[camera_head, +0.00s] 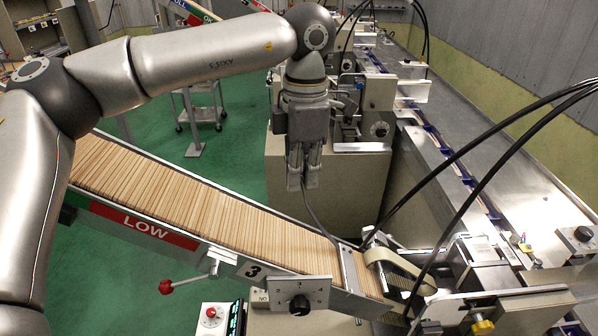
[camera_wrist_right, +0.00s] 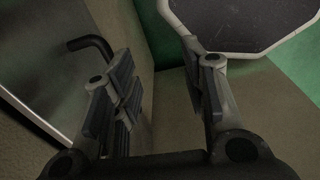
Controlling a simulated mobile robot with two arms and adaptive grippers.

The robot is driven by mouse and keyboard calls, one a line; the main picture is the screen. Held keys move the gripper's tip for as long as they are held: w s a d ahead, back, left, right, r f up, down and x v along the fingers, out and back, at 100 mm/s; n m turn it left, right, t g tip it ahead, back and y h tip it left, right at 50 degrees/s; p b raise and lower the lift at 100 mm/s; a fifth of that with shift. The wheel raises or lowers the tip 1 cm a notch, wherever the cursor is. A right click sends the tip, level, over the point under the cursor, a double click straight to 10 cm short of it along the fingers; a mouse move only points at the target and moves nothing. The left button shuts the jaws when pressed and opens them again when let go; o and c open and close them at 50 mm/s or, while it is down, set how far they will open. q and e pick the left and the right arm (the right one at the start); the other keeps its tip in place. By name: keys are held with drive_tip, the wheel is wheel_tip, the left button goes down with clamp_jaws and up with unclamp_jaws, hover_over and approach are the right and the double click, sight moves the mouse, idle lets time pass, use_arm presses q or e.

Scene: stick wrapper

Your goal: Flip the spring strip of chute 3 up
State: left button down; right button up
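Chute 3 (camera_head: 215,217) slopes down to the right in the head view, full of thin wooden sticks, with a "3" label on its side. At its lower end a narrow metal strip (camera_head: 349,268) crosses over the sticks. Beside it is a curved beige band (camera_head: 402,268); I cannot tell which of the two is the spring strip. My left gripper (camera_head: 303,182) points down above and behind the chute, apart from both. Its fingers look close together and hold nothing visible; their exact gap is unclear. My right gripper (camera_wrist_right: 160,70) is open and empty in the right wrist view.
A dial plate (camera_head: 299,295) and a red-knobbed lever (camera_head: 183,284) stick out on the chute's near side. Black cables (camera_head: 470,165) arch over the lower end. A beige machine cabinet (camera_head: 330,185) stands behind. The right wrist view shows a dark bent handle (camera_wrist_right: 92,46).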

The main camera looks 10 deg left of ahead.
use_arm(q)
drive_tip(key=c, duration=1.9)
unclamp_jaws()
drive_tip(key=shift+d, duration=0.15)
drive_tip(key=r, duration=1.2)
drive_tip(key=shift+w+d+r, duration=0.1)
drive_tip(key=shift+w, duration=0.25)
